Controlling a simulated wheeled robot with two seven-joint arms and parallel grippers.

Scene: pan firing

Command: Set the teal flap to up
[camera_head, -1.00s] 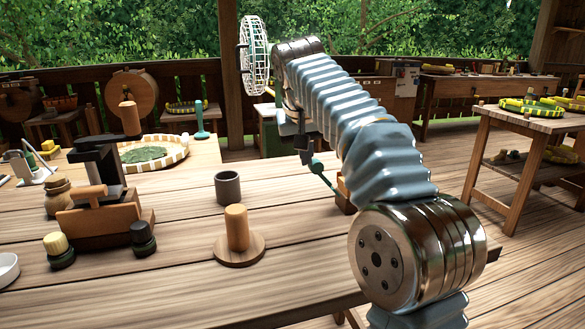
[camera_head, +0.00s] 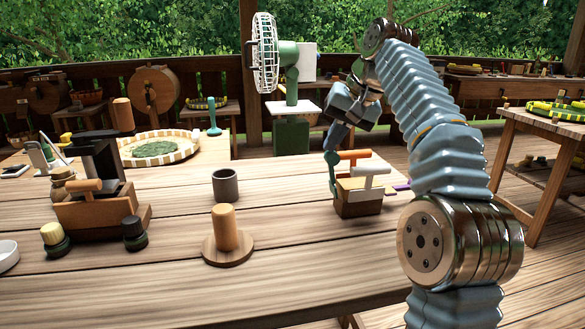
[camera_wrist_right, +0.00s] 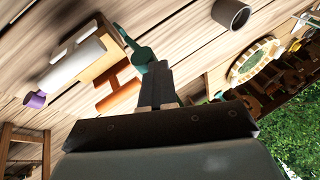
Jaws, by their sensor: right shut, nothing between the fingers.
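The teal flap (camera_head: 332,162) is a round paddle on a short stem at the left side of a small wooden box (camera_head: 357,203). It stands close to upright in the head view. The flap also shows in the right wrist view (camera_wrist_right: 143,55), right at my fingertips. My right gripper (camera_head: 332,146) is shut and empty, pointing down at the flap's top. It looks to be touching the flap, but I cannot be sure. The box also carries an orange handle (camera_head: 353,155), a white handle (camera_head: 371,170) and a purple part (camera_head: 401,187). My left gripper is out of view.
A grey cup (camera_head: 225,186) and a wooden peg on a round base (camera_head: 226,240) stand left of the box. A brown box with a black stand (camera_head: 100,215) is further left. A green fan (camera_head: 290,85) stands behind. The table front is clear.

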